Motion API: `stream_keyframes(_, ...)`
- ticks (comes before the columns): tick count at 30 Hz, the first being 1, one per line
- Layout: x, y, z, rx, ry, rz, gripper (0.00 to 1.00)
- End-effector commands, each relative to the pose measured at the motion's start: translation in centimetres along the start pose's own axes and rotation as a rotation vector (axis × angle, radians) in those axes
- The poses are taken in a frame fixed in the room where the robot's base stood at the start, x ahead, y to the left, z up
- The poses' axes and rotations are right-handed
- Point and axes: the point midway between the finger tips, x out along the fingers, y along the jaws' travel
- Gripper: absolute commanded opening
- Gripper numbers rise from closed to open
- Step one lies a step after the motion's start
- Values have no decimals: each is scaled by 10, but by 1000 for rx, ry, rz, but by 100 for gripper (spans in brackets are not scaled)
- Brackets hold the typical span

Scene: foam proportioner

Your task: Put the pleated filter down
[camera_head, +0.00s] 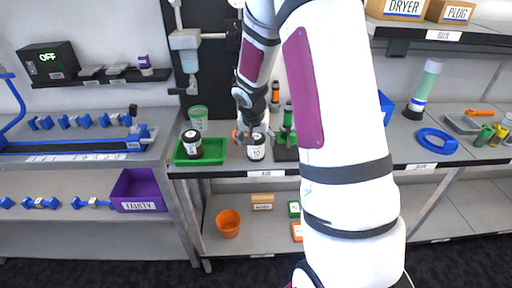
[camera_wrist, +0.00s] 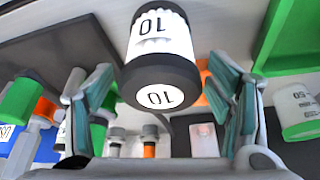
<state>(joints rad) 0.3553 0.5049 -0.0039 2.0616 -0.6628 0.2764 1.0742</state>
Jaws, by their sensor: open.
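The pleated filter, a white cylinder with a black cap marked 10, stands on the workbench (camera_head: 232,168) just right of the green tray. It shows in the head view (camera_head: 256,153) and large in the wrist view (camera_wrist: 160,40), its cap facing the camera. My gripper (camera_head: 246,132) is at the filter, partly hidden by my own arm. In the wrist view my gripper (camera_wrist: 161,78) has its two fingers spread, one on each side of the filter's cap. A gap shows at the sides; whether either finger still touches it is unclear.
The green tray (camera_head: 180,157) holds another black-capped jar (camera_head: 192,143). A clear cup with a green rim (camera_head: 198,119) stands behind it. Green and orange fittings (camera_head: 275,93) stand close behind and right of my gripper. A lower shelf holds an orange pot (camera_head: 228,223).

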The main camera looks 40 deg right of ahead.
Motion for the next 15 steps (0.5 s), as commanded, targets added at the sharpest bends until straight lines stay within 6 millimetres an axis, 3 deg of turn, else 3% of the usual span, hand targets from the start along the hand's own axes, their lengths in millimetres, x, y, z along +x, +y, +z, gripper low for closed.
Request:
stream_keyframes(4,18,0,0,0,-1,1,74)
stream_keyframes(13,21,0,0,0,1,0,74)
stream_keyframes(15,21,0,0,0,1,0,58)
